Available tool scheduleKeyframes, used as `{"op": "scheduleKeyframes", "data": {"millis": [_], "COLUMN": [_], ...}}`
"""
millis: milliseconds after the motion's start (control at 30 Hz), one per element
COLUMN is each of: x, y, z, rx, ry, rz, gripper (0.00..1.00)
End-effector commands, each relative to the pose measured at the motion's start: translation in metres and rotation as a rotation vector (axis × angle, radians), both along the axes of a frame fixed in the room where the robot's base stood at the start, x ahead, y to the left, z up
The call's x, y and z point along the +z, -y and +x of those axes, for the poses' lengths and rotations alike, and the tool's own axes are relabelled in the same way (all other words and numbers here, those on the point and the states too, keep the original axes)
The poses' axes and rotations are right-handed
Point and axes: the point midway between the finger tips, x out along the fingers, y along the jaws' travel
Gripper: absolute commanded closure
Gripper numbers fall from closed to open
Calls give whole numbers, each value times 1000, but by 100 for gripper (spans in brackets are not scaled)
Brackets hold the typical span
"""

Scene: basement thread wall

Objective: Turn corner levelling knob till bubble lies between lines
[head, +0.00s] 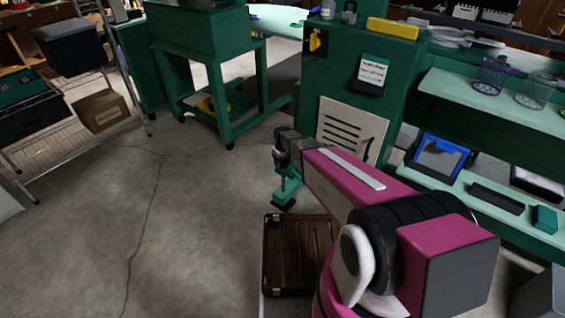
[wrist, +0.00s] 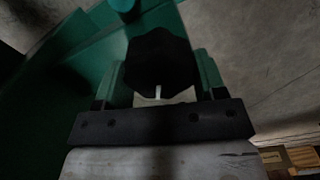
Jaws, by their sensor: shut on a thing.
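The knob (wrist: 160,62) is black and lobed, with a small white mark on its near edge, in the middle of the wrist view. My gripper (head: 285,160) is shut on it, with a teal finger at each side of the knob. In the head view the gripper is low beside the green cabinet (head: 366,75), above a small teal piece with a dark base; the knob cannot be made out there. A yellow bar, probably the spirit level (head: 393,28), lies on the cabinet top. Its bubble and lines are too small to read.
A brown slatted crate (head: 300,255) stands on the floor below my arm. A green wheeled stand (head: 215,90) is behind, and a wire rack (head: 75,110) is at left. Shelves (head: 490,200) with trays line the right. The concrete floor at left is clear.

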Motion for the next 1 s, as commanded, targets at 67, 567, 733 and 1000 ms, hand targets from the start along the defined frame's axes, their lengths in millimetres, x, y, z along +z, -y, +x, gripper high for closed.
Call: {"op": "scheduleKeyframes", "data": {"millis": [67, 567, 733, 1000], "x": [0, 0, 0, 0], "y": [0, 1, 1, 1], "z": [0, 1, 1, 1], "rx": [-59, -267, -280, -280], "ry": [0, 1, 1, 1], "rz": [0, 1, 1, 1], "gripper": [59, 59, 59, 59]}}
